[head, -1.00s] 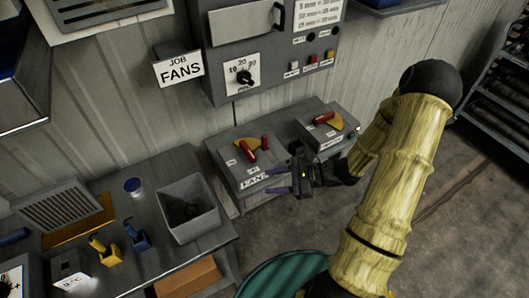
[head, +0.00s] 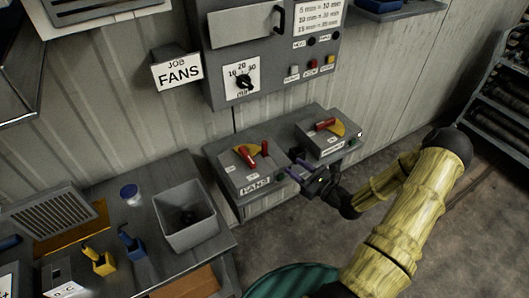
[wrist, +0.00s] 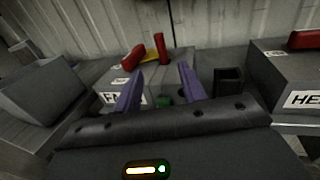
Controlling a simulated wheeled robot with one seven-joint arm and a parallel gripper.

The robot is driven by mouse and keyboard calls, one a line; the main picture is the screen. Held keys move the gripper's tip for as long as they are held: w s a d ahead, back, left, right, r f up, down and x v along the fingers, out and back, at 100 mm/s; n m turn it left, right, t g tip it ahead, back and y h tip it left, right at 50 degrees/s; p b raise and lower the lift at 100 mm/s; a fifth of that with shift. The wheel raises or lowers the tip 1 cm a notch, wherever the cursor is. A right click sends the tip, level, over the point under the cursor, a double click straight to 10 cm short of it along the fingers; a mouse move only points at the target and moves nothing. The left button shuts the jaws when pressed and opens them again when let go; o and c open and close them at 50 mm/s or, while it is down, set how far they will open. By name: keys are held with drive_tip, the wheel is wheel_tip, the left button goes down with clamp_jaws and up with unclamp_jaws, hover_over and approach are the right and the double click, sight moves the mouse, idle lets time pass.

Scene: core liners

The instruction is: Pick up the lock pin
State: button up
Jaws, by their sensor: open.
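The grey box labelled FANS (head: 230,190) has a yellow sector and two red pieces on top, a thicker one (head: 245,156) and a thin upright one (head: 265,148). I cannot tell for sure which is the lock pin; the thin one looks most like a pin. In the wrist view these are the thicker piece (wrist: 133,57) and the thin piece (wrist: 160,47). My gripper (head: 296,171) is open and empty at the right front side of the FANS box, its purple fingers (wrist: 161,72) apart and pointing toward it. Neither finger appears to touch a red piece.
A second grey box (head: 332,142) with one red handle stands to the right. A control cabinet (head: 225,62) hangs on the wall above. A grey open bin (head: 187,215) and a blue holder (head: 134,241) are on the bench at left.

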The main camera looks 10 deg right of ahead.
sight(266, 146)
drive_tip(key=p+x, duration=0.2)
drive_tip(key=x, duration=0.8)
drive_tip(key=shift+r+p+x, duration=0.15)
drive_tip(key=shift+p+x, duration=0.35)
drive_tip(key=shift+x, duration=0.8)
drive_tip(key=shift+r+p+x, duration=0.1)
drive_tip(key=shift+p+x, duration=0.35)
drive_tip(key=shift+x, duration=0.9)
clamp_jaws()
